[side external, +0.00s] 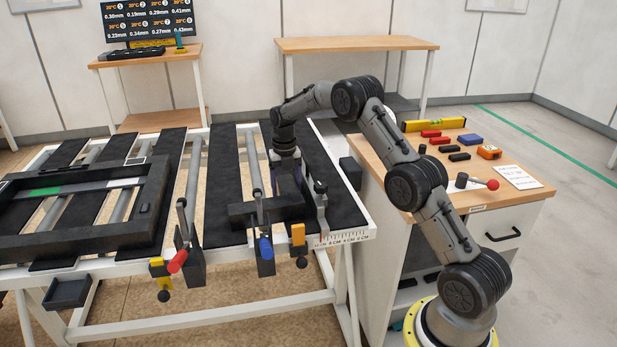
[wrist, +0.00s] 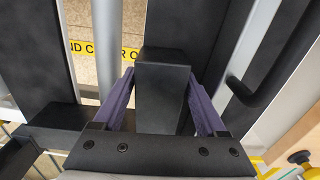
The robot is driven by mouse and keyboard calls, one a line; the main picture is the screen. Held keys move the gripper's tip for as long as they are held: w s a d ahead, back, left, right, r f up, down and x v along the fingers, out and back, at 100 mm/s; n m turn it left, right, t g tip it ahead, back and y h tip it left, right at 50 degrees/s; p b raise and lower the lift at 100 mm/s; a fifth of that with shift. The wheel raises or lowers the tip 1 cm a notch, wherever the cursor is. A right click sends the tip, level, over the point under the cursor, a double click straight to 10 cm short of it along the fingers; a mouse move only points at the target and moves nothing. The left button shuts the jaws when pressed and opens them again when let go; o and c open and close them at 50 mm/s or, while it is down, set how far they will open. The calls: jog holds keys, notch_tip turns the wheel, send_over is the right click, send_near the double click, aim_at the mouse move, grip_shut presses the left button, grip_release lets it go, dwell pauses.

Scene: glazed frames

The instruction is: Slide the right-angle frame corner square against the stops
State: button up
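The dark right-angle frame corner (side external: 246,214) lies on the black slats of the bench at the middle of the side external view. In the wrist view a dark block-like part (wrist: 162,92), which looks like one arm of the corner, stands between my fingers. My gripper (wrist: 160,80) points down, with a purple finger on each side of this part. The fingertips appear close to its sides; I cannot tell whether they touch. In the side external view the fingers are partly hidden. Stops with red (side external: 177,261) and blue (side external: 265,247) handles stand along the front edge.
A large dark frame (side external: 75,242) lies on the slats at the left. A printed scale (side external: 343,238) marks the bench's front right corner. A wooden-topped cabinet (side external: 400,184) with small tools stands to the right. A small dark bin (side external: 67,291) hangs at the front left.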

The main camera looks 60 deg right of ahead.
aim_at(292, 193)
jog(key=shift+r, duration=0.1)
jog(key=c, duration=0.8)
jog(key=shift+m, duration=0.4)
jog(key=shift+s+a, duration=2)
jog(key=shift+s, duration=0.3)
jog(key=shift+s+a, duration=0.2)
jog(key=shift+a, duration=0.05)
jog(key=shift+a, duration=0.1)
jog(key=shift+c, duration=0.6)
jog(key=o, duration=1.2)
jog(key=shift+o, duration=0.9)
jog(key=shift+w+d, duration=0.1)
jog(key=shift+d, duration=0.2)
